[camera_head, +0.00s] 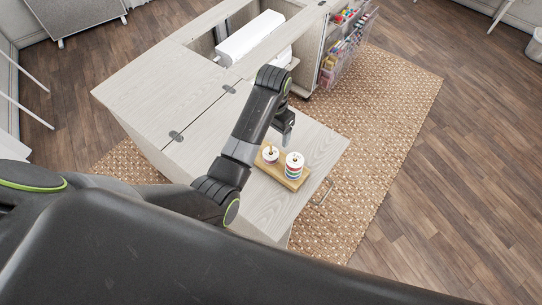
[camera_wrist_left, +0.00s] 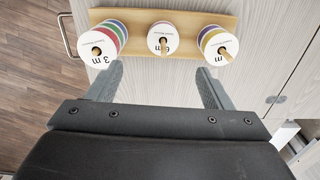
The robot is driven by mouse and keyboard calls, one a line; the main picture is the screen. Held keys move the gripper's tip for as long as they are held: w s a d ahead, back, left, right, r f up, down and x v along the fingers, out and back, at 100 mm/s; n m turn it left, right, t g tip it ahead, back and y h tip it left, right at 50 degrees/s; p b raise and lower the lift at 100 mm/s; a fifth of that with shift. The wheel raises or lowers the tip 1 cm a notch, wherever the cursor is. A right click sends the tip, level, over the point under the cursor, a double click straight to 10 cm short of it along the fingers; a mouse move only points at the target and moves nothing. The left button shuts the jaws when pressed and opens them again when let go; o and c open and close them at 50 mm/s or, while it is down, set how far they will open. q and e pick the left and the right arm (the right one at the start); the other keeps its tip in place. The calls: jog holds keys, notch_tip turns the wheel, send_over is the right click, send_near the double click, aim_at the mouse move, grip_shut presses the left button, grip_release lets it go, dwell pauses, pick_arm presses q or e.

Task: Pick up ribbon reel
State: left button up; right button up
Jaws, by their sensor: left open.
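Several ribbon reels are stacked on the pegs of a wooden stand (camera_head: 286,177), which sits on the cabinet's lower top. In the left wrist view the stand's board (camera_wrist_left: 188,18) bears three stacks: the left stack (camera_wrist_left: 102,44) marked 3 m with several coloured reels, a white middle reel (camera_wrist_left: 162,38), and a right stack (camera_wrist_left: 217,44) with yellow and purple edges. In the head view the taller stack (camera_head: 294,166) and a white reel (camera_head: 270,154) show; my arm hides the third. My left gripper (camera_head: 287,140) is open and empty beside the stand; its fingers (camera_wrist_left: 158,77) point toward the reels without touching them. My right gripper is not in view.
The pale wood cabinet (camera_head: 160,95) holds a white sewing machine (camera_head: 250,36) in its recess. A rack of coloured thread (camera_head: 345,45) hangs on the open door at the back. A woven rug (camera_head: 390,110) and free wooden floor lie to the right.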

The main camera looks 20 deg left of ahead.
aim_at(271, 151)
pick_arm(q)
notch_tip(271, 151, down, 6)
jog(key=shift+r+p, duration=0.1)
jog(key=shift+p, duration=0.2)
jog(key=shift+a+f, duration=0.1)
jog(key=shift+f, duration=0.3)
jog(key=f, duration=0.2)
jog(key=f+p, duration=0.1)
jog(key=shift+s+a, duration=0.1)
jog(key=shift+a, duration=0.15)
jog(key=shift+f, duration=0.75)
jog(key=shift+c, duration=0.4)
jog(key=c, duration=1)
